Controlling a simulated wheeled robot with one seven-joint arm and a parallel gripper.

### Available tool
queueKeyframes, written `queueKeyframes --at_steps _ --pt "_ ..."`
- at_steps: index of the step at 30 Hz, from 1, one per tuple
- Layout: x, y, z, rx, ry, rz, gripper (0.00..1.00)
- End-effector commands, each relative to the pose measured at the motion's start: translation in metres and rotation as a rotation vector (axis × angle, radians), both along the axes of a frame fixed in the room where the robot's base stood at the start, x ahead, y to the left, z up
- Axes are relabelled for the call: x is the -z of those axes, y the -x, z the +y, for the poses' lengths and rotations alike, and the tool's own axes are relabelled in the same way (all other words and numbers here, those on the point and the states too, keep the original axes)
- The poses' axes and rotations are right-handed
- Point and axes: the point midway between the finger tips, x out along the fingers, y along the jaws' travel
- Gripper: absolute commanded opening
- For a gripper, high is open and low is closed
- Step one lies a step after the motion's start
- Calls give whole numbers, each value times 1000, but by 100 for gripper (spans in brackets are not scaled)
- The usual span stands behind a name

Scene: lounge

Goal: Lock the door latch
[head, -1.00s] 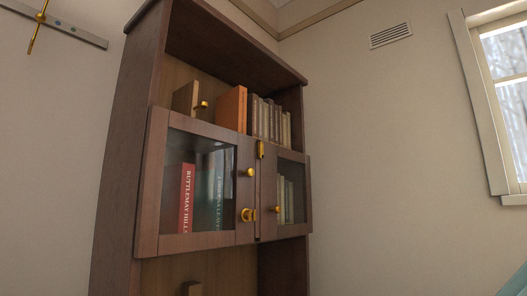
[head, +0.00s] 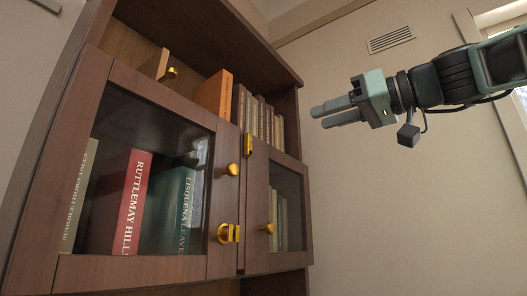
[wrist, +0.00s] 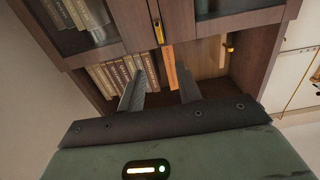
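A dark wood cabinet has two glass doors, the left door (head: 135,275) and the right door (head: 256,205), which look shut or nearly so. A brass latch piece (head: 228,233) sits low on the left door's inner edge. A slim upright brass piece (head: 249,142) sits at the top of the right door's inner edge and also shows in the wrist view (wrist: 159,32). I cannot tell which of the two is the latch. My gripper (head: 316,117) is open and empty, raised to the right of the cabinet and apart from it. Its spread fingers show in the wrist view (wrist: 160,92).
Each door has a round brass knob, one on the left door (head: 232,170) and one on the right (head: 268,228). An orange book (head: 214,93) and several brown books (head: 258,114) stand on the open shelf above. A wall vent (head: 390,39) is behind my arm.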

Motion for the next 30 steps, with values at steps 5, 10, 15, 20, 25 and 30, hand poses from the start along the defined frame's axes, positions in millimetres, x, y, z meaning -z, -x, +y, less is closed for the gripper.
queueKeyframes --at_steps 5,10,15,20,25,30 --pt "-5 -9 12 -2 -2 -7 35" --pt "-6 -29 37 -3 -1 -5 35" --pt "-6 -52 66 -3 -3 -2 35" --pt "-6 -72 92 -4 -3 -1 35" --pt "-6 -90 116 -2 -3 -2 35" --pt "-5 -102 131 -2 -3 -4 35"
